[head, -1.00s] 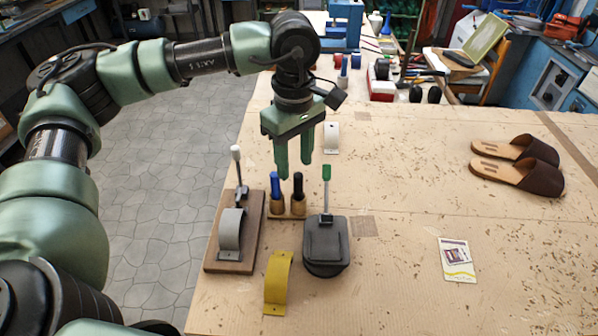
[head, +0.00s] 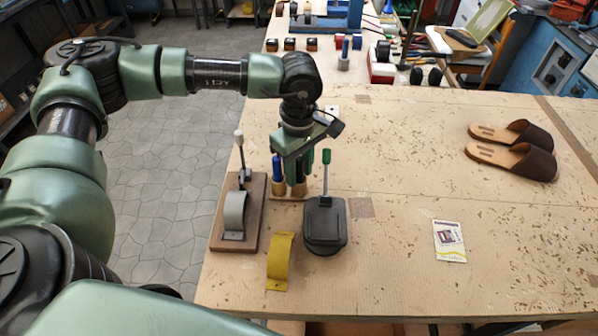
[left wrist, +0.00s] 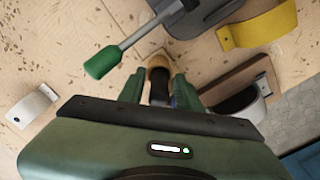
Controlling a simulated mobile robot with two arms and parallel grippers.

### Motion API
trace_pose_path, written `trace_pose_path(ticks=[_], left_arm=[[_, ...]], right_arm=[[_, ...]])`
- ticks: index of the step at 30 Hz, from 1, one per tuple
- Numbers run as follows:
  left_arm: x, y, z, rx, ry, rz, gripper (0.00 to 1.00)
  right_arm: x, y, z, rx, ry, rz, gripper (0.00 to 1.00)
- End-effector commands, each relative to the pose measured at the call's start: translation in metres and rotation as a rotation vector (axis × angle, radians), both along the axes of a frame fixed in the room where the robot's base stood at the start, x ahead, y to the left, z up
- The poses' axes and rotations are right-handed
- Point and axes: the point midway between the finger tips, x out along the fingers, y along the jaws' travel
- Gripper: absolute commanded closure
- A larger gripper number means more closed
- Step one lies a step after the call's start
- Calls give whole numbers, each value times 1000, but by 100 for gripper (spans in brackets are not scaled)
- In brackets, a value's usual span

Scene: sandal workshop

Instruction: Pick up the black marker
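The black marker (left wrist: 159,90) stands upright in a small wooden holder (left wrist: 158,62). My left gripper (left wrist: 158,90) points down over it, its two fingers on either side of the marker with gaps showing, so it is open. In the head view the left gripper (head: 291,176) largely hides the black marker. The blue marker (head: 276,170) stands just left of it in the same row and is partly covered in the wrist view. My right gripper is not in view.
A green-handled lever on a dark press (head: 325,225) stands close on the right. A grey curved strap on a wooden board (head: 234,215) is on the left, with a yellow curved piece (head: 279,262) in front. Sandals (head: 515,150) and a card (head: 449,241) lie right; the table between is clear.

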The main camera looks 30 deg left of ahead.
Motion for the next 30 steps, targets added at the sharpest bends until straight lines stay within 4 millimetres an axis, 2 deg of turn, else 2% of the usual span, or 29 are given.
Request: trace_pose_path(ticks=[1,3,17,23,30], left_arm=[[0,0,0,0,0,0,84],[0,0,0,0,0,0,100],[1,0,7,1,-1,1,100],[1,0,32,-1,-5,0,100],[1,0,86,-1,-6,-1,100]], right_arm=[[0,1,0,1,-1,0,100],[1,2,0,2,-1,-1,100],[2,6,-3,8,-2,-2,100],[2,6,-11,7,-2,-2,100],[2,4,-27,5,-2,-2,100]])
